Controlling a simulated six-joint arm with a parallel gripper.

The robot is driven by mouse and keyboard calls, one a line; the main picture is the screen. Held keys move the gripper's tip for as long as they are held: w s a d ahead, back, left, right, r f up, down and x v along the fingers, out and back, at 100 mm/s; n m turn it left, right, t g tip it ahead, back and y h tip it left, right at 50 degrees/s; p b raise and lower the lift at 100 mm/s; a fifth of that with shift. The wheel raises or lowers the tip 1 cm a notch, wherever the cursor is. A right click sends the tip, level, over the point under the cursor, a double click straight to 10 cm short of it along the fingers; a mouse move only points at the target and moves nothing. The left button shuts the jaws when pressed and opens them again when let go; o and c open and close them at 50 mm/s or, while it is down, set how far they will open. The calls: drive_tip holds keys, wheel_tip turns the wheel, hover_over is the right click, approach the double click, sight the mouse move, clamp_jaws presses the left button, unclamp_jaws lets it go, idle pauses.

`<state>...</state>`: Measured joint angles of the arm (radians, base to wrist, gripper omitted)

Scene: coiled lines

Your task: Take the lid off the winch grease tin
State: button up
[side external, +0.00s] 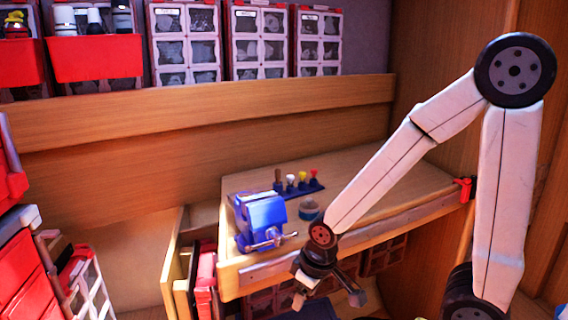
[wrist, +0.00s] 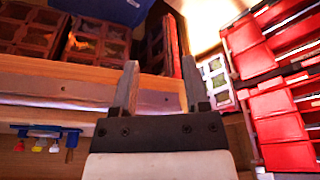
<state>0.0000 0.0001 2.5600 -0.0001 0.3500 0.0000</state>
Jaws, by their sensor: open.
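A small round blue-grey tin (side external: 309,211), which looks like the winch grease tin, stands on the wooden bench in the side external view, just right of the blue vise. It is too small to make out its lid clearly. My gripper (side external: 328,294) hangs in front of the bench's front edge, below and apart from the tin. Its two fingers are spread with nothing between them. The open fingers also show in the wrist view (wrist: 161,85), facing the bench edge and drawers. I cannot make out the tin in the wrist view.
The blue vise (side external: 261,219) stands at the bench's left front corner. A rack of small coloured-handled tools (side external: 296,186) lies behind the tin. A red clamp (side external: 464,189) grips the right end. The bench top (side external: 400,182) is clear to the right.

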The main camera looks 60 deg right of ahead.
drive_tip(key=shift+o, duration=0.8)
drive_tip(key=w+d+r+m, duration=0.3)
drive_tip(key=d+r+m, duration=0.6)
drive_tip(key=d+m, duration=0.15)
drive_tip(key=w+d+r+m, duration=0.1)
drive_tip(key=w+d+m, duration=0.1)
drive_tip(key=w+d, duration=0.2)
drive_tip(key=w+d+r+m+g, duration=0.1)
drive_tip(key=w+d+m, duration=0.2)
drive_tip(key=d, duration=0.4)
drive_tip(key=w+d+r+m+g, duration=0.1)
drive_tip(key=w+d+r+m, duration=0.1)
drive_tip(key=w+d, duration=0.3)
drive_tip(key=shift+w+d+m, duration=0.25)
drive_tip(key=shift+d+m, duration=0.1)
drive_tip(key=shift+m, duration=0.3)
drive_tip(key=shift+w+d+r+m+g, duration=0.15)
drive_tip(key=shift+d+m+g, duration=0.15)
drive_tip(key=shift+d, duration=0.2)
